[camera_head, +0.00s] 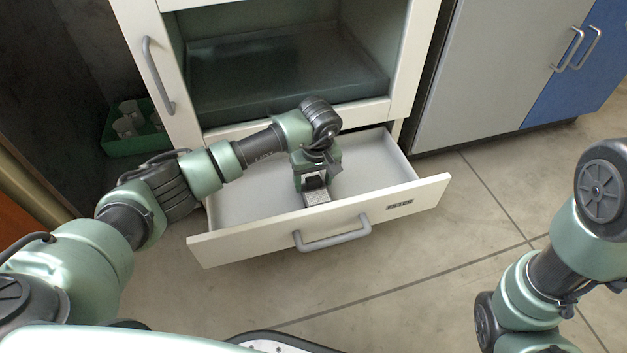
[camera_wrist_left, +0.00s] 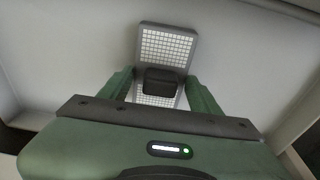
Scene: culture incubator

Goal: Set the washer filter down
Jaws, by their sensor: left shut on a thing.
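The washer filter is a grey block with a white grid face and a black grip. In the left wrist view the filter (camera_wrist_left: 168,48) lies between the green fingers of my left gripper (camera_wrist_left: 160,88), which are shut on its black grip. In the head view my left gripper (camera_head: 314,180) points down into the open drawer (camera_head: 245,195), and the filter (camera_head: 316,197) shows below it, close to the drawer's front wall. I cannot tell whether the filter touches the drawer floor. My right gripper is not in view; only my right arm shows.
The drawer is pulled out from a white cabinet (camera_head: 403,60) with an open dark compartment above. The drawer front has a grey handle (camera_head: 332,238). The drawer floor around the filter looks empty. A green crate (camera_head: 128,140) stands at the left, and grey and blue cabinets (camera_head: 490,70) at the right.

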